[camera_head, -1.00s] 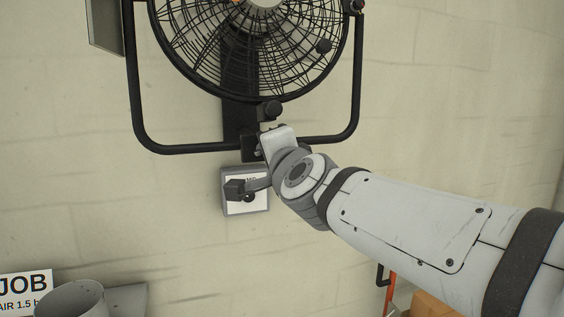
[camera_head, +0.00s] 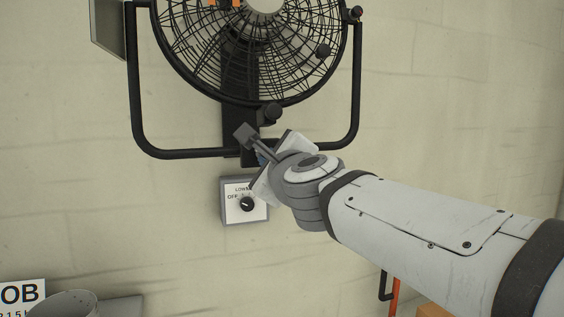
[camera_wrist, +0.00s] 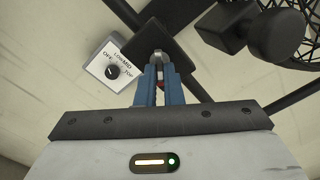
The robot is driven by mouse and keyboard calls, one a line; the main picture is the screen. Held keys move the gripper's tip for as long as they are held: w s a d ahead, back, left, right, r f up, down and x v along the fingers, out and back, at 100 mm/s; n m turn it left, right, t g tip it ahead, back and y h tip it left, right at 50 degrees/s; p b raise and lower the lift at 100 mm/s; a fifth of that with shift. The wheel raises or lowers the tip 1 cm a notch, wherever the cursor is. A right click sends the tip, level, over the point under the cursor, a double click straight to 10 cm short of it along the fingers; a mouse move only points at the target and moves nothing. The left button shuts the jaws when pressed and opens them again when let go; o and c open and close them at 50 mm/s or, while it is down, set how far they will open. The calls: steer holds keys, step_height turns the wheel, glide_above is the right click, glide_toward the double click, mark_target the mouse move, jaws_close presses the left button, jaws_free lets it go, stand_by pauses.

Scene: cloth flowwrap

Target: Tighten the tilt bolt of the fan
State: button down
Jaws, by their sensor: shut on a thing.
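The black fan (camera_head: 262,62) stands in a U-shaped tube frame (camera_head: 190,153) on the wall and shows partly at the top right of the wrist view (camera_wrist: 288,32). My gripper (camera_wrist: 160,62) has its blue fingers closed at a small metal bolt head (camera_wrist: 160,54) on the dark plate (camera_wrist: 163,42) of the fan's mount. In the head view my gripper (camera_head: 263,157) is at the frame's bottom middle, where my wrist hides most of the fingers and the bolt. A red bit shows between the fingers. Whether the bolt is tight cannot be seen.
A grey switch box (camera_head: 231,213) with a white face and a black knob (camera_head: 247,204) is just below my gripper. A black knob (camera_head: 272,111) sits at the fan's lower rim. A grey cylinder (camera_head: 72,304) and a sign (camera_head: 20,294) are at bottom left.

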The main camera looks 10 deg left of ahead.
steer(key=shift+r+m, duration=0.25)
steer(key=shift+m, duration=1.15)
steer(key=c, duration=1.6)
jaws_free()
steer(key=shift+f, duration=0.15)
steer(key=shift+o, duration=0.2)
steer(key=shift+w, duration=0.1)
steer(key=p+v, duration=0.1)
steer(key=v, duration=0.6)
steer(key=shift+s, duration=0.4)
